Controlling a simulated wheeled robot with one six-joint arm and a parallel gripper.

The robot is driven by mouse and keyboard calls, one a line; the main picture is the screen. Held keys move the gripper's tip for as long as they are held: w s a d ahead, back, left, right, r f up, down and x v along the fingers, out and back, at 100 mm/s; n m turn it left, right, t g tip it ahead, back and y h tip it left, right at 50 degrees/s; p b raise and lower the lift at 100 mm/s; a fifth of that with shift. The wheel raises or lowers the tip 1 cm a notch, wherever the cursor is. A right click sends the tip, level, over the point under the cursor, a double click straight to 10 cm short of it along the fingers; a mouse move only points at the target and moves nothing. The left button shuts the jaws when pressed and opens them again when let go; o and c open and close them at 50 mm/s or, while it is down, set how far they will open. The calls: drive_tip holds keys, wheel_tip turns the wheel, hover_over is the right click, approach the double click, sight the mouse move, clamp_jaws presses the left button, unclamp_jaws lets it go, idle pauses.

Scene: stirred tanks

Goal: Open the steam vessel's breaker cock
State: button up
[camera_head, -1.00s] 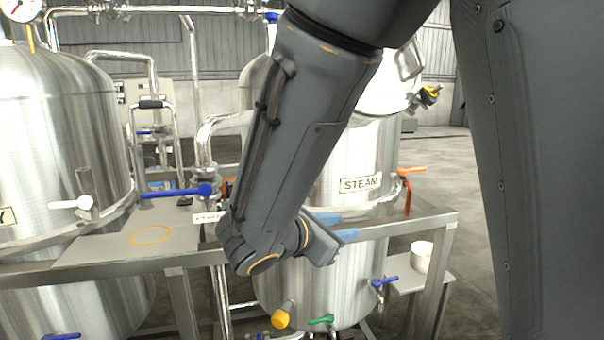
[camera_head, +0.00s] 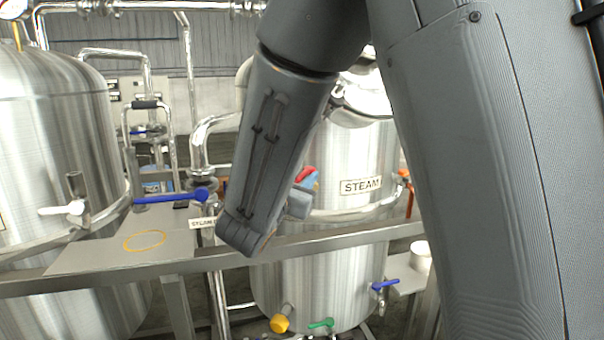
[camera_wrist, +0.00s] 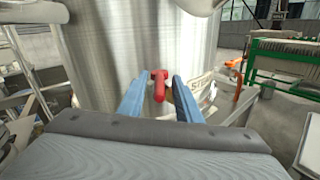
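The steam vessel (camera_head: 355,215) is a steel tank with a STEAM label, partly hidden by my arm in the head view. A small red handle (camera_head: 305,173) shows on its front, just left of the label. In the wrist view the red handle (camera_wrist: 159,86) appears between the two blue fingertips. My gripper (camera_wrist: 159,80) is open, with a finger on either side of the handle's line. It also shows in the head view (camera_head: 303,197), close to the vessel wall. I cannot tell whether the fingers touch the handle. Which cock is the breaker is not labelled legibly.
A blue-handled valve (camera_head: 172,197) stands left of my arm, and an orange lever (camera_head: 407,187) is at the vessel's right. A metal frame rail (camera_head: 350,237) runs below my gripper. Another tank (camera_head: 60,150) stands at the left. Lower valves have blue, green and yellow handles.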

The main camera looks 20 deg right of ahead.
drive_tip(key=shift+w+d, duration=0.2)
drive_tip(key=shift+w, duration=0.05)
clamp_jaws()
